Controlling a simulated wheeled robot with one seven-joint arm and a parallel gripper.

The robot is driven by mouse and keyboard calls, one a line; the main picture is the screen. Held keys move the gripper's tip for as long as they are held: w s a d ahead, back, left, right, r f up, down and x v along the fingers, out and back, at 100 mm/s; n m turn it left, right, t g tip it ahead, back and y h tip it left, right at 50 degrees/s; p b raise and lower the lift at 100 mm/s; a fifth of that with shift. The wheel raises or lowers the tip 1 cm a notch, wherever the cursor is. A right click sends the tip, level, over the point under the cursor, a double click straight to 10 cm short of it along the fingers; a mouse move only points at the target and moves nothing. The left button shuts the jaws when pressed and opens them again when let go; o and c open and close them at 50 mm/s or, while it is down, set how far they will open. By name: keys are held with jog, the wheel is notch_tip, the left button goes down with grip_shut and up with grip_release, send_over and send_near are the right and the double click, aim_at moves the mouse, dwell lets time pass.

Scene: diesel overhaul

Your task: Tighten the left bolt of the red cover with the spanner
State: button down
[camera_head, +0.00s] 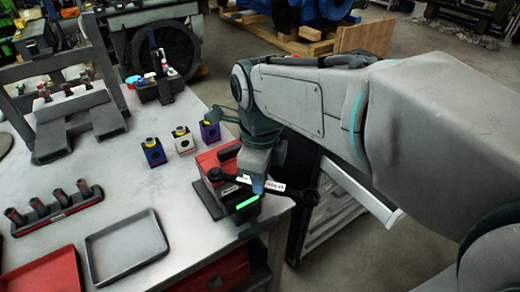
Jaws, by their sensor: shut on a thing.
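The red cover (207,161) sits on a dark block near the right front edge of the table. My gripper (257,183) is above the right side of the cover, pointing down. It is shut on the spanner (295,194), a dark tool with a white label. One end of the spanner lies over the left front part of the cover, and its other end sticks out right past the table edge. The left bolt is hidden or too small to make out, so I cannot tell whether the spanner is around it. A green strip (247,202) shows on the block's front.
Three small blocks, blue (153,153), white (183,143) and purple (210,131), stand behind the cover. An empty grey tray (91,244) lies at the front, near a rack of dark-handled pieces (57,209). A drawer cabinet (335,215) stands right of the table.

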jog(key=shift+r+p, duration=0.75)
jog(key=shift+r, duration=0.2)
jog(key=w+n, duration=0.3)
jog(key=shift+d+f, duration=0.1)
jog(key=shift+d, duration=0.2)
jog(key=w+n, duration=0.1)
jog(key=w+n+p, duration=0.1)
jog(key=n, duration=0.1)
jog(key=shift+w+a+n, duration=0.15)
jog(key=shift+w+n, duration=0.15)
jog(key=shift+w, duration=0.1)
